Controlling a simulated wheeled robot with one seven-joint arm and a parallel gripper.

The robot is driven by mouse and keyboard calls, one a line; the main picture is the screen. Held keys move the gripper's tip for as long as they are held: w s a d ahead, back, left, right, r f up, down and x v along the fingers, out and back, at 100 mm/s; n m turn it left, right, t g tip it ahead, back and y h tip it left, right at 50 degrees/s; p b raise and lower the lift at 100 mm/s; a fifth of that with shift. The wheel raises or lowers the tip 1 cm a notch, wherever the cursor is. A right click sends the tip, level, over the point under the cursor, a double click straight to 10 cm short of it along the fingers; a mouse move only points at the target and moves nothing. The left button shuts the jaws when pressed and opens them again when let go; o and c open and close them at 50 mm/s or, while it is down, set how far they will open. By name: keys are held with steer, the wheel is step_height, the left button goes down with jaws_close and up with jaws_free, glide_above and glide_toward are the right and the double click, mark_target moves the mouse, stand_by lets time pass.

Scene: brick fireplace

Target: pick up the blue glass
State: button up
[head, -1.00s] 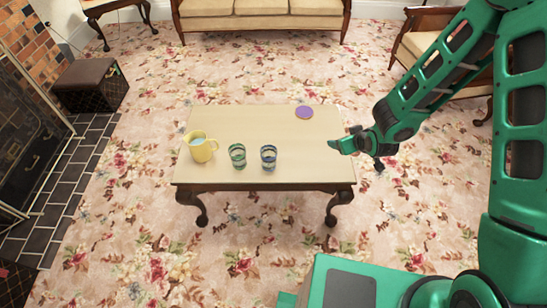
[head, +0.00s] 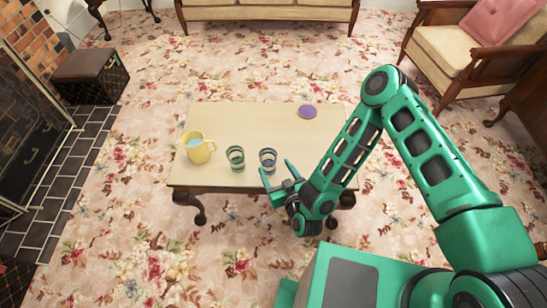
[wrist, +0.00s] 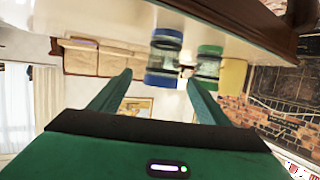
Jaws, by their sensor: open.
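The blue glass (head: 268,160), clear with blue bands, stands upright near the front edge of the table (head: 262,118). My gripper (head: 277,171) is open and empty at that front edge, its fingers pointing toward the blue glass. In the head view the glass is just beyond the fingertips. The wrist view is upside down; the blue glass (wrist: 163,57) appears there between the two spread fingers (wrist: 160,77), ahead of them. I cannot tell the exact gap.
A green-banded glass (head: 236,157) stands close left of the blue one. A yellow pitcher (head: 198,147) is farther left. A purple disc (head: 307,111) lies at the back right. The table's middle is clear.

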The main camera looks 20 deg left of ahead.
mark_target(266, 154)
steer(key=shift+a+f, duration=0.1)
steer(key=shift+a, duration=0.2)
steer(key=x, duration=0.5)
steer(key=shift+w+a, duration=0.1)
steer(key=shift+w, duration=0.25)
steer(key=shift+x, duration=2.45)
steer(key=shift+s+a, duration=0.1)
steer(key=shift+a, duration=0.05)
steer(key=c, duration=1.2)
